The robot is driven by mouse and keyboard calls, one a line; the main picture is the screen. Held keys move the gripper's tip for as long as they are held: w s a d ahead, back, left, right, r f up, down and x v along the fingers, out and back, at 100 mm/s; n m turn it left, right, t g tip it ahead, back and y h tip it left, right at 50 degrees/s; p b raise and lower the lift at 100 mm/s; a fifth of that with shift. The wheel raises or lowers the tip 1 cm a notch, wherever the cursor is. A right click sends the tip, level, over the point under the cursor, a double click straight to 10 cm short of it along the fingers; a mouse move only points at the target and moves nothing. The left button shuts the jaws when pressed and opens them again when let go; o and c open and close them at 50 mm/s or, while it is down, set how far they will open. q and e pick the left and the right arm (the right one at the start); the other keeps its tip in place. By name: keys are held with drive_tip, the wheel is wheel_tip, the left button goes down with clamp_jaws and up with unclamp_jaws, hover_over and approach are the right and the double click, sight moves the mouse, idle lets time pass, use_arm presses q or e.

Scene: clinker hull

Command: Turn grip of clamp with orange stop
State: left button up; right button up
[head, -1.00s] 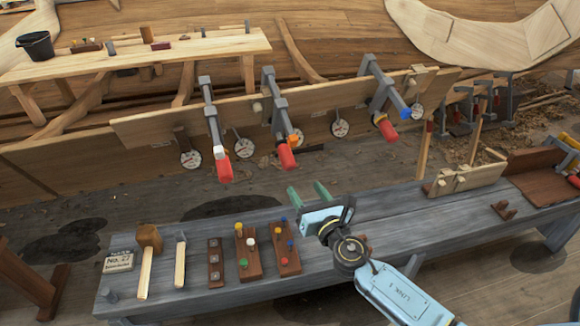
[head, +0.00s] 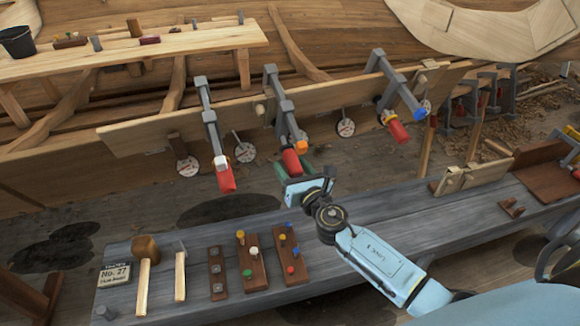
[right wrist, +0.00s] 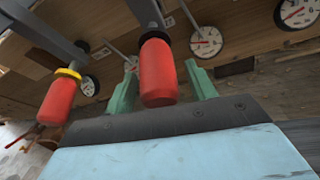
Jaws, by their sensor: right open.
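The clamp with the orange stop (head: 301,147) is the middle one of three on the plank, and its red grip (head: 292,162) hangs at its near end. My right gripper (head: 294,172) is just in front of this grip, with its green fingers open. In the right wrist view a red grip (right wrist: 158,72) stands between the two green fingers (right wrist: 160,92), with gaps on both sides. I cannot tell from it how deep the grip sits between them. My left gripper is not in view.
A clamp with a white stop (head: 220,162) is to the left, one with a blue stop (head: 420,114) to the right. Round dials (head: 245,152) hang along the plank (head: 150,130).

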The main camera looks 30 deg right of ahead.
drive_tip(key=shift+c, duration=1.1)
drive_tip(key=c, duration=0.8)
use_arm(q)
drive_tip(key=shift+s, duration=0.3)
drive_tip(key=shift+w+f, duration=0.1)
